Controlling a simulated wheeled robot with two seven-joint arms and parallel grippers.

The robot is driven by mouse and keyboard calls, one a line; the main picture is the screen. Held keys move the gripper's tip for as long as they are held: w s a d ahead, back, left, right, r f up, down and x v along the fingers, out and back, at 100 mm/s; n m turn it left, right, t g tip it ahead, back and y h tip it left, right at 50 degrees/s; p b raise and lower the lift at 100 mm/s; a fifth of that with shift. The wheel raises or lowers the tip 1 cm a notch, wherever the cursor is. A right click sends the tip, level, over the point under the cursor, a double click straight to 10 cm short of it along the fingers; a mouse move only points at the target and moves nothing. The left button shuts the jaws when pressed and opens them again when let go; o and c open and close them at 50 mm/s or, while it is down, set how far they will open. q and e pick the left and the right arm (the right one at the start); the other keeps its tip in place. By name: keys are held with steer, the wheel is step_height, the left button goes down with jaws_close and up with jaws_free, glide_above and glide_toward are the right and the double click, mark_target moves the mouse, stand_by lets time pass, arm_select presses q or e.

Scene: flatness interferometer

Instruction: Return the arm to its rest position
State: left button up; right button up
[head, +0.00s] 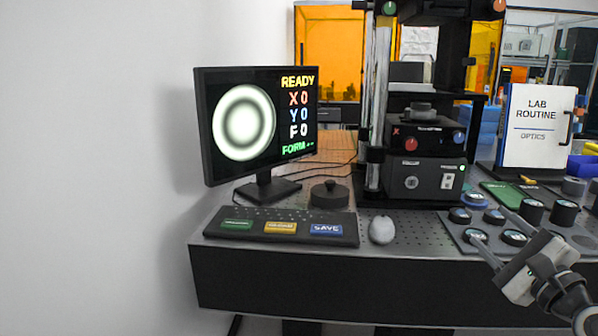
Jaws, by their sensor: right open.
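My right gripper (491,232) comes in from the lower right in the head view. Its two fingers are spread apart, pointing up and left, over the front of the tray (447,222) of round optics. One finger overlaps the black round pieces there in the picture; I cannot tell whether it touches them. My left gripper is not in view.
A monitor (250,120) reads READY above a keypad (275,226) with coloured keys. A white mouse (381,230) and a dark round knob (329,194) stand nearby. The interferometer (425,170) rises behind the tray. A LAB ROUTINE board (537,125) stands at the right.

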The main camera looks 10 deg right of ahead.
steer(key=s+a+f+n+g, duration=0.1)
steer(key=a+f+n+g, duration=0.1)
steer(key=a+f+n, duration=0.45)
steer(key=s+a+f+n+g, duration=0.1)
steer(key=a+f+n+g, duration=0.25)
steer(key=f, duration=0.65)
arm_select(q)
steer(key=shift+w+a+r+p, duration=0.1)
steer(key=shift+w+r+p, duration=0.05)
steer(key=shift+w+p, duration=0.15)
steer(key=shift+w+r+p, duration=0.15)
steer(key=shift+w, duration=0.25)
arm_select(e)
steer(key=s+a+f+n+g+y, duration=0.1)
steer(key=s+a+f+n+g, duration=0.2)
steer(key=s+a+f+n, duration=1)
steer(key=s+a+n, duration=0.2)
steer(key=shift+s+a+g+y, duration=0.35)
steer(key=shift+a+y, duration=0.05)
